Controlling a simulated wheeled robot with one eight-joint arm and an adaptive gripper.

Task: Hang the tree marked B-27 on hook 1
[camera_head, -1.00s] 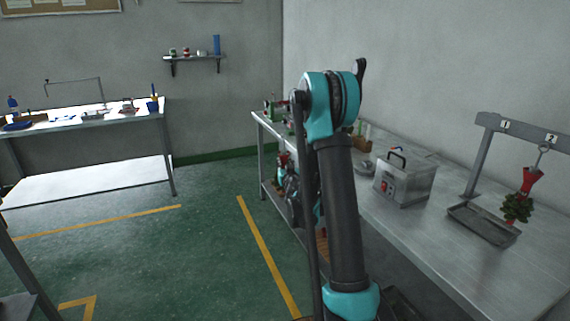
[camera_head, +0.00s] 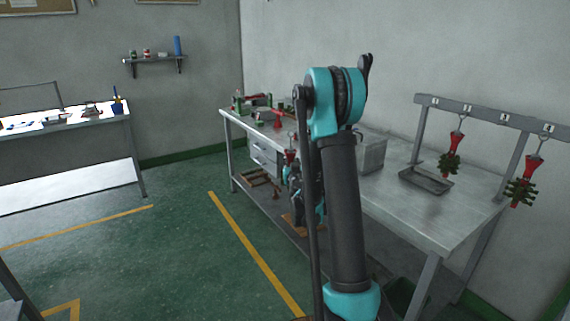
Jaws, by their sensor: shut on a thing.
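My gripper (camera_head: 293,170) is partly hidden behind my own arm, low beside the near side of the metal bench. It is shut on a tree with a red cup-shaped part (camera_head: 291,155) and a metal loop on top. The rest of this tree is hidden, and no B-27 mark is readable. The hook rack (camera_head: 482,111) stands on the bench at the right. Its label 1 (camera_head: 435,101) is at the left end, and no tree hangs under it. A red and green tree (camera_head: 449,165) hangs at 2, and another (camera_head: 522,187) hangs at 4.
The metal bench (camera_head: 440,224) has clear room at its near right. A grey tray (camera_head: 426,181) lies under the rack's left part. A metal box (camera_head: 371,153) stands behind my arm. Small tools lie at the bench's far end. Green floor is open at the left.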

